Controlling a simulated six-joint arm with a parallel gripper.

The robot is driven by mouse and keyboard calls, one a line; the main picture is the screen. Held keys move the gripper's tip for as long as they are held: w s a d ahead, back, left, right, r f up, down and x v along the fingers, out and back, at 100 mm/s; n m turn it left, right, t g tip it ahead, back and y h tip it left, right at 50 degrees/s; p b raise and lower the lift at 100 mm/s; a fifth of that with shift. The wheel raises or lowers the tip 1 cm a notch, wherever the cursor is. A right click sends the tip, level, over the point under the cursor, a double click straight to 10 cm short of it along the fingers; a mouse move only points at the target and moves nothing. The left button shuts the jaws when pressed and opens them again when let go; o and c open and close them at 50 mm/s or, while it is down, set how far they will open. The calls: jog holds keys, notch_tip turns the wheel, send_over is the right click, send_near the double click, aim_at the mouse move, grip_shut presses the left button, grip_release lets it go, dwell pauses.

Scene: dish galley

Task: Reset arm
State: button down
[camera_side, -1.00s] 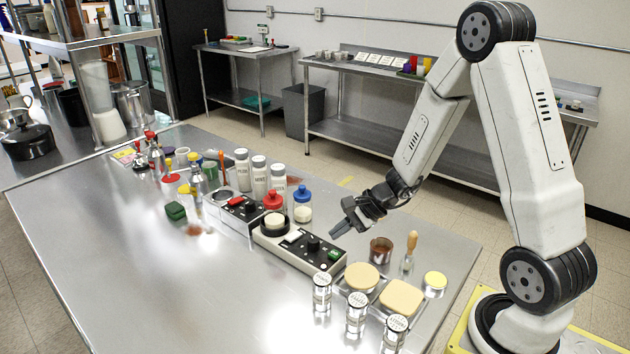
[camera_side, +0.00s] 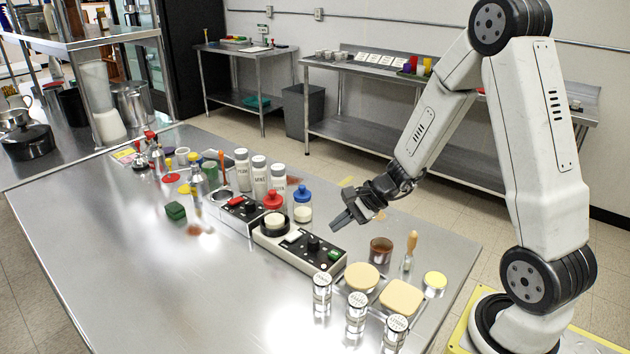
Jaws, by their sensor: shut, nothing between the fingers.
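My gripper (camera_side: 343,221) hangs in the air above the work table, pointing down and to the left in the side view. It is shut and empty. Below and in front of it is a black-and-white control box (camera_side: 299,247) with a knob and a green switch. A brown open jar (camera_side: 381,250) and a wooden-handled brush (camera_side: 410,249) stand to its lower right. A blue-lidded jar (camera_side: 303,206) and a red-lidded jar (camera_side: 273,203) stand to its left. The gripper appears clear of all of them.
Shakers (camera_side: 356,315), sponge-like pads (camera_side: 401,297) and a yellow-topped tin (camera_side: 435,283) stand at the table's right end. White bottles (camera_side: 259,177) and smaller tools crowd its back edge. The front left of the steel table (camera_side: 130,275) is mostly bare.

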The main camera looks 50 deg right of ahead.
jog(key=shift+s+a, duration=0.2)
jog(key=shift+a, duration=0.05)
jog(key=s+a+r+n+g+h, duration=0.1)
jog(key=s+a+n+g+h, duration=0.1)
jog(key=n, duration=0.7)
jog(key=s+a+r+n+g+h, duration=0.1)
jog(key=s+a+n+g+h, duration=0.1)
jog(key=s+a+n+h, duration=0.2)
jog(key=s+n, duration=0.3)
jog(key=n, duration=0.2)
jog(key=shift+a+n, duration=0.3)
jog(key=shift+a, duration=0.05)
jog(key=shift+s+r, duration=0.1)
dwell(5.5)
